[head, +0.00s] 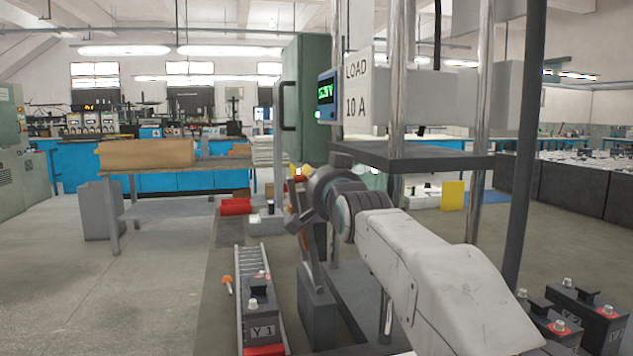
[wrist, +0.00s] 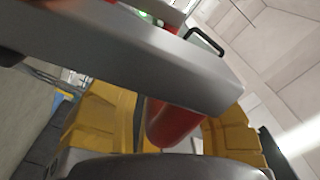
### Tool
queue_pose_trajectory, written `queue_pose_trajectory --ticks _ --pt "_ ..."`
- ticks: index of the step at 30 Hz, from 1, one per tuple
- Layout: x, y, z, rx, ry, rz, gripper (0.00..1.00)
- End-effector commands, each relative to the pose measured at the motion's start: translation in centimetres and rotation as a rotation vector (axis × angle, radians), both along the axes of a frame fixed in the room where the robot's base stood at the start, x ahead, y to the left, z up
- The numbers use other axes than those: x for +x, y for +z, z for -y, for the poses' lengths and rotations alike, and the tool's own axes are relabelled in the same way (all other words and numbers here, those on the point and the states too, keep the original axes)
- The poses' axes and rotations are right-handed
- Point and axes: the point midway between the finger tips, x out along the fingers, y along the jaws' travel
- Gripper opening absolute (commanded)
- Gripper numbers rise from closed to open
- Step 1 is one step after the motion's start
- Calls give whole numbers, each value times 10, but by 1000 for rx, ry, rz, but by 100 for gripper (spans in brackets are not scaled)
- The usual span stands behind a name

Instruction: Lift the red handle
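In the wrist view the red handle (wrist: 172,125) is a rounded red grip. It sits between the two yellow fingers of my gripper (wrist: 180,130), with its rounded end below a wide grey bar (wrist: 130,50). The bar crosses in front and hides the upper part of the handle and the fingertips. The fingers are close on both sides of the handle, but I cannot tell whether they press on it. In the head view my gripper (head: 301,205) is by a dark upright lever post, mostly hidden behind my wrist; the handle cannot be made out there.
More batteries (head: 590,318) stand at the lower right. A "LOAD 10 A" sign (head: 357,88) and metal posts rise close to my arm. Open floor (head: 120,290) lies to the left.

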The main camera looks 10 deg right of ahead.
Motion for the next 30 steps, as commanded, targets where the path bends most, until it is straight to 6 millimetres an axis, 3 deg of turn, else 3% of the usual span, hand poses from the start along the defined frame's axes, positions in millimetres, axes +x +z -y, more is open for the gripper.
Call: queue_pose_trajectory --ticks 6,17,23,30 --pt "0 -2 -1 0 1 -6 41" --pt "-5 -3 -1 0 2 -7 41" --pt "-27 -3 -1 0 1 -8 41" --pt "-67 -3 -1 0 1 -6 41"
